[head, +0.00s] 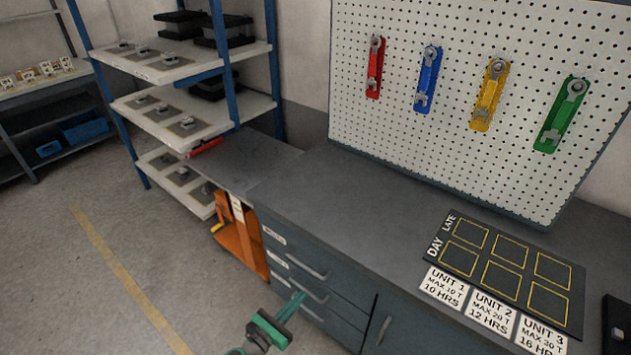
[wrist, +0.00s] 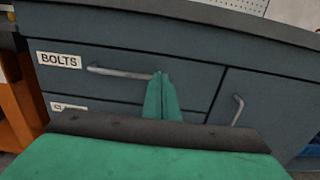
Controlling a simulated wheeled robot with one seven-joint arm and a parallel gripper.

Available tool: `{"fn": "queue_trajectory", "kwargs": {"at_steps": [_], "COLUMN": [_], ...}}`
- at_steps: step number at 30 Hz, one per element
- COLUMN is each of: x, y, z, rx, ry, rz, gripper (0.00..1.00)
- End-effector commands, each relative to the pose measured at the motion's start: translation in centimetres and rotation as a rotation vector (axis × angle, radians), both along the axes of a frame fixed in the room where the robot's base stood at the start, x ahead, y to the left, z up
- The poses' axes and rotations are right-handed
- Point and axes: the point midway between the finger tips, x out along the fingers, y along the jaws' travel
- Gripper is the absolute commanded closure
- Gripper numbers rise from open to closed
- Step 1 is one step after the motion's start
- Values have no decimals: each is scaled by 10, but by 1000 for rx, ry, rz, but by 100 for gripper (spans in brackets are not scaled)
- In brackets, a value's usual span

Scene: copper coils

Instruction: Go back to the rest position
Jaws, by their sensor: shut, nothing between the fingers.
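My gripper (head: 292,306) is green and shows at the bottom of the head view, in front of the workbench drawers. In the wrist view its two green fingers (wrist: 162,92) are together and empty. Behind the fingertips is a drawer front labelled BOLTS (wrist: 59,60) with a metal handle (wrist: 120,73). The fingertips overlap the right end of that handle in the picture; I cannot tell if they touch it. The drawers look closed.
The workbench top (head: 330,190) is largely clear, with a dark schedule board (head: 487,262) at right. Several wrenches hang on the pegboard (head: 400,130). A shelf rack (head: 200,70) stands at left. Open floor (head: 70,290) lies left of the bench.

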Motion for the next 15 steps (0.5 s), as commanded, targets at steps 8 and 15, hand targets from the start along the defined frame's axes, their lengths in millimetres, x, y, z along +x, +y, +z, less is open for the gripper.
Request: {"fn": "queue_trajectory", "kwargs": {"at_steps": [8, 15], "x": [-28, -110], "y": [-19, -50], "z": [-39, -112], "rx": [150, 593], "ry": [29, 54], "rz": [18, 27], "gripper": [100, 100]}}
